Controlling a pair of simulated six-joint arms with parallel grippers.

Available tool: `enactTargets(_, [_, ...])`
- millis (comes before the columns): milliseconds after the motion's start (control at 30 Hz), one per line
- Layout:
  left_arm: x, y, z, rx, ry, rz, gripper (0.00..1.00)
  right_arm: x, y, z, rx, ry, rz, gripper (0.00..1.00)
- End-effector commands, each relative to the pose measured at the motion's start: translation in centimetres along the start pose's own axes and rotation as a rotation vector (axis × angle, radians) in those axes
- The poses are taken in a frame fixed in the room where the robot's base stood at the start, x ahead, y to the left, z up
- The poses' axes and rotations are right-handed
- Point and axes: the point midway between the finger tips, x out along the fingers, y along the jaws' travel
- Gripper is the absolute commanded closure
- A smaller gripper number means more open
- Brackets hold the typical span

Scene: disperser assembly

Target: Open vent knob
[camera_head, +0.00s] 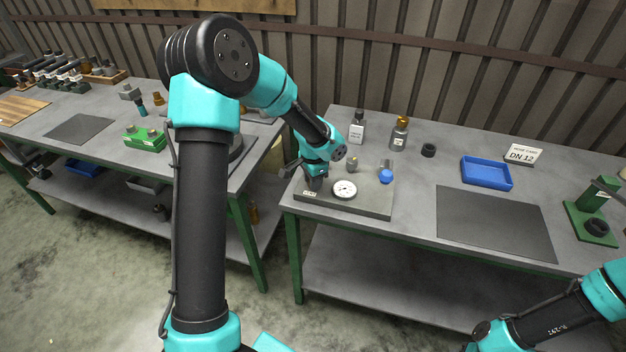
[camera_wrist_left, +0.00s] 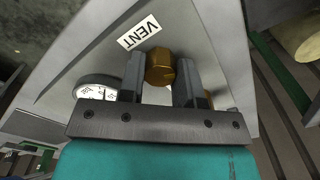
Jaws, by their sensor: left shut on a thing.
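The vent knob (camera_wrist_left: 160,67) is a brass, faceted knob beside the white VENT label (camera_wrist_left: 138,32) in the left wrist view. My left gripper (camera_wrist_left: 160,75) has its two dark fingers on either side of the knob and is shut on it. In the head view my left gripper (camera_head: 313,182) reaches down to the left end of the grey plate (camera_head: 372,208), and it hides the knob there. The VENT label (camera_head: 309,194) shows at the plate's front left corner. My right gripper is out of the head view; only part of my right arm shows at the lower right.
A round white gauge (camera_head: 344,189) sits close to the left gripper. A small metal fitting (camera_head: 352,164) and a blue knob (camera_head: 386,176) stand on the plate. Bottles (camera_head: 357,127) stand behind. A blue tray (camera_head: 486,173) and dark mat (camera_head: 494,222) lie to the right.

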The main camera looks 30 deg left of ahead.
Motion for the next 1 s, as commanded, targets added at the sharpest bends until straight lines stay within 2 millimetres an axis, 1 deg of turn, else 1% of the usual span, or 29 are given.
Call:
enactTargets(100, [-0.04, -0.03, 0.00, -0.082, 0.000, -0.001, 0.92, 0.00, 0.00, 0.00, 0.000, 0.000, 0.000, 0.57])
enactTargets(333, [-0.05, -0.03, 0.00, -0.190, 0.000, -0.001, 0.92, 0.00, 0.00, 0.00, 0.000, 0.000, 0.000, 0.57])
enactTargets(533, [-0.05, -0.03, 0.01, -0.225, 0.000, -0.001, 0.92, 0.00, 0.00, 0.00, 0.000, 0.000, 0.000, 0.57])
enactTargets(867, [-0.05, -0.03, 0.01, -0.227, 0.000, -0.001, 0.92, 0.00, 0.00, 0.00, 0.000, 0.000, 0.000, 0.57])
enactTargets(900, [-0.05, -0.03, 0.01, -0.227, 0.000, -0.001, 0.68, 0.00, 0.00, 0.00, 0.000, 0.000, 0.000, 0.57])
enactTargets(1000, [-0.04, -0.02, 0.01, -0.227, 0.000, -0.001, 0.58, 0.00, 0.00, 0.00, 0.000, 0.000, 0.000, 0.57])
